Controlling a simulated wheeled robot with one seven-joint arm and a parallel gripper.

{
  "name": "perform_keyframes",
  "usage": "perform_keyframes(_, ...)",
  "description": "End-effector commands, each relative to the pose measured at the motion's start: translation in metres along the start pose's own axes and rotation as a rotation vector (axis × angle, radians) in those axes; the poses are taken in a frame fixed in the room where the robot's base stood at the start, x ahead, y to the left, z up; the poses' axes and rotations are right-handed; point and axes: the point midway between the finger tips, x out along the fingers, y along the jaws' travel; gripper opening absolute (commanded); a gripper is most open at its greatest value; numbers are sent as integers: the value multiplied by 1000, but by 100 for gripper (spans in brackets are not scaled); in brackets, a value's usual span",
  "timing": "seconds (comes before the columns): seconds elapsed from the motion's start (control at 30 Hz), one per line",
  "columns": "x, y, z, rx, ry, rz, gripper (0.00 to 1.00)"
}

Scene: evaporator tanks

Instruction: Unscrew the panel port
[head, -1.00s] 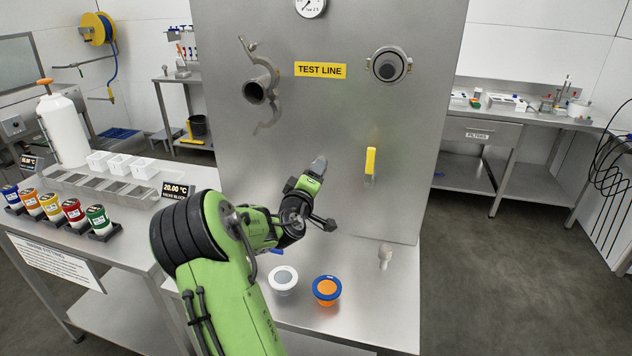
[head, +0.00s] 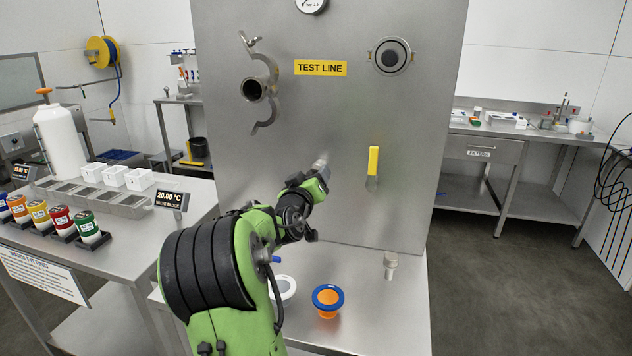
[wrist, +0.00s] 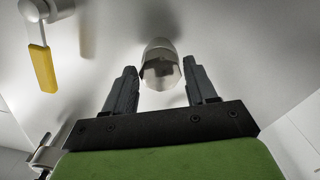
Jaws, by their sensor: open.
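My gripper (wrist: 160,75) is open. Its two dark fingers stand on either side of the port in the wrist view, with gaps visible on both sides. I cannot tell how far along the port the fingertips reach. In the head view my arm partly hides the fingers.
A yellow handle (head: 373,160) is on the panel to the right of the port. A pipe with an open clamp (head: 254,88) and a round fitting (head: 391,56) are above. A metal fitting (head: 390,264), an orange-and-blue cup (head: 327,300) and a partly hidden white-rimmed one stand on the bench.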

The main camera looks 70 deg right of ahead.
Motion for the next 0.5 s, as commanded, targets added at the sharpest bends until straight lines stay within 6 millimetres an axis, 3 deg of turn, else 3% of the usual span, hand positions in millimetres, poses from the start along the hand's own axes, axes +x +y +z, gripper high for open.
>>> perform_keyframes(0.5,0,-2,2,401,0,0,56)
